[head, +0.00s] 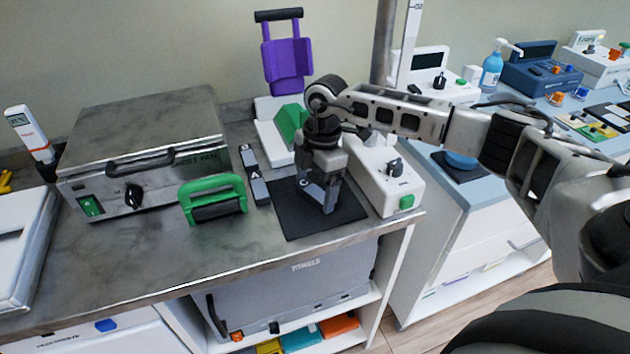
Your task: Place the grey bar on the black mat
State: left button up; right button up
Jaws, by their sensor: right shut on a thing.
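The black mat (288,220) lies flat on the steel worktop near its right front corner. My right gripper (322,196) is over the mat, pointing down, with its fingers shut. A grey piece between and below the fingers appears to be the grey bar (327,203); it is small and mostly hidden by the fingers. Its lower end is at or just above the mat; I cannot tell whether it touches. My left gripper is not in view.
A white device (385,178) stands close on the right. The worktop's front edge is near.

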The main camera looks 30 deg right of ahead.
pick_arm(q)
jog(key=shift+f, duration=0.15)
pick_arm(e)
jog(key=shift+f, duration=0.1)
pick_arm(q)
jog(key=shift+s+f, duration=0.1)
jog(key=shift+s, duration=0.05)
pick_arm(e)
jog(key=o, duration=0.8)
pick_arm(q)
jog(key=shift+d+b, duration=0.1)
jog(key=shift+b, duration=0.65)
pick_arm(e)
jog(key=shift+o, duration=0.2)
notch_tip(320, 180, up, 12)
jog(key=d, duration=0.1)
jog(key=shift+d, duration=0.2)
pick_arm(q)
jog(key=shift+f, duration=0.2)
